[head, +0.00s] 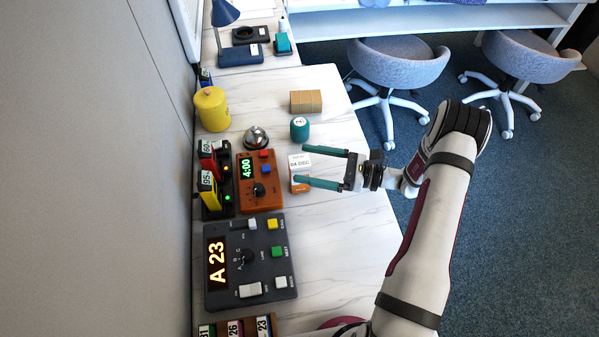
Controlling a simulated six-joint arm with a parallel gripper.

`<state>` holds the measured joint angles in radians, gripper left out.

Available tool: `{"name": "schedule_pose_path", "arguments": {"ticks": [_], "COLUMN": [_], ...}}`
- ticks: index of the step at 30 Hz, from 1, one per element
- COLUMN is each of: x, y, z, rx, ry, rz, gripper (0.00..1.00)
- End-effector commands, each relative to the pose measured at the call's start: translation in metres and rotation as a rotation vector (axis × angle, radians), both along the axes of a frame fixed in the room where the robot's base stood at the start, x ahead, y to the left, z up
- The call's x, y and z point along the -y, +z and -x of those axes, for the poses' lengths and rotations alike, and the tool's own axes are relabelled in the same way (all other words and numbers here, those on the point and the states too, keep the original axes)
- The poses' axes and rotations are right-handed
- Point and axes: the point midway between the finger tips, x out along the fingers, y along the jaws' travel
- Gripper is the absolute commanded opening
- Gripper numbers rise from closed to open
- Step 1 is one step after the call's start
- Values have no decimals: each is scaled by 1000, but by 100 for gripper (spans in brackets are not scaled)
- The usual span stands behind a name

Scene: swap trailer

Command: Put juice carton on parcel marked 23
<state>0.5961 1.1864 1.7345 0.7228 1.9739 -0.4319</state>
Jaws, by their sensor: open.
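The likely juice carton (300,163) is a small white and orange box with a "04 DEC" label, upright on the marble-look table. My gripper (304,165) is open, with teal fingers pointing left. In the picture its upper finger passes just behind the carton's top and its lower finger crosses the carton's front. I cannot tell whether they touch it or how high they are. Several dark items with white number labels stand at the bottom edge; one label reads 23 (263,327). The picture cuts them off, so I cannot tell whether that one is a parcel.
A grey panel (272,264) showing "A 23" and an orange timer (271,195) stand left of the carton. A teal cylinder (299,132), a bell (255,138), a brown box (305,101) and a yellow canister (211,110) stand farther back. The table right of the grey panel is clear.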

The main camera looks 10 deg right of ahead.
Motion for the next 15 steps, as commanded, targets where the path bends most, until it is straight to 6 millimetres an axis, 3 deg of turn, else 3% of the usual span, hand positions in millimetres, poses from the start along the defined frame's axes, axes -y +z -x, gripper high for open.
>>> {"name": "schedule_pose_path", "arguments": {"ticks": [6, 15], "x": [-2, -2], "y": [0, 0], "z": [-1, -1], "rx": [0, 0], "ry": [-1, 0], "rz": [0, 0], "gripper": [95, 43]}}
